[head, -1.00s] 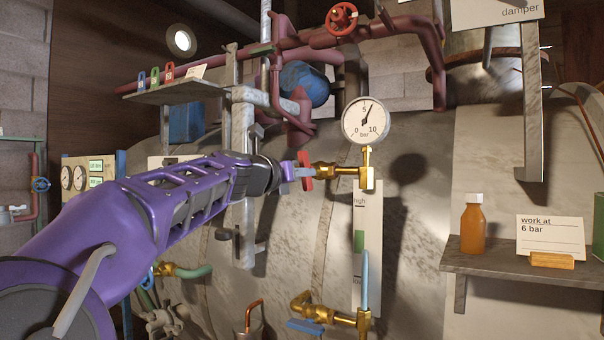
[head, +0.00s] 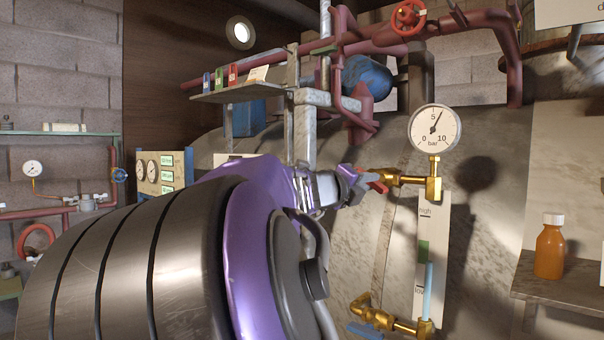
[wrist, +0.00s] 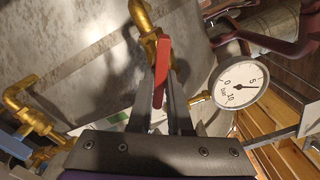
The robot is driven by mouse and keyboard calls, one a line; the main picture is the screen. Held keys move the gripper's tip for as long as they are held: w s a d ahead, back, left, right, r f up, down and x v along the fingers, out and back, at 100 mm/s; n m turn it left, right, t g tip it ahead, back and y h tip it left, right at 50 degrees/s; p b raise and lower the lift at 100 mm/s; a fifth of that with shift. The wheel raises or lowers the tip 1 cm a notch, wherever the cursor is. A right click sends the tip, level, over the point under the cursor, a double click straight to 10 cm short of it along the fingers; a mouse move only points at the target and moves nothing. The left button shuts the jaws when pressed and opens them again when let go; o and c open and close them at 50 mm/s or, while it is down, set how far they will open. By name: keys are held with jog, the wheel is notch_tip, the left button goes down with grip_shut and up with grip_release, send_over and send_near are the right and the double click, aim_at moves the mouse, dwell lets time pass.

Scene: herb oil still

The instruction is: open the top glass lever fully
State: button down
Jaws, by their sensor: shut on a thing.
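The top glass lever (head: 378,186) is a small red handle on the upper brass valve (head: 405,180), beside the pressure gauge. In the head view it looks tilted. In the wrist view the red lever (wrist: 161,70) lies between the two fingers, its flat face towards me. My gripper (head: 355,186) is shut on the red lever; the fingers (wrist: 163,88) also show in the wrist view. The level glass (head: 428,290) stands below, pale blue in its lower part, before a high–low scale (head: 424,250). The finger contact is partly hidden in the head view.
The round gauge (head: 435,132) sits just above the brass fitting, close to the gripper. A lower brass valve (head: 385,318) has a blue lever (head: 364,331). An orange bottle (head: 550,246) stands on a shelf at right. Red pipes (head: 460,32) run overhead.

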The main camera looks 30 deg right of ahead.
jog(key=shift+r+n+p, duration=0.1)
jog(key=shift+n+p, duration=0.6)
jog(key=shift+n, duration=2.6)
jog(key=c, duration=0.8)
grip_release()
jog(key=shift+c, duration=0.2)
jog(key=shift+s+a, duration=0.1)
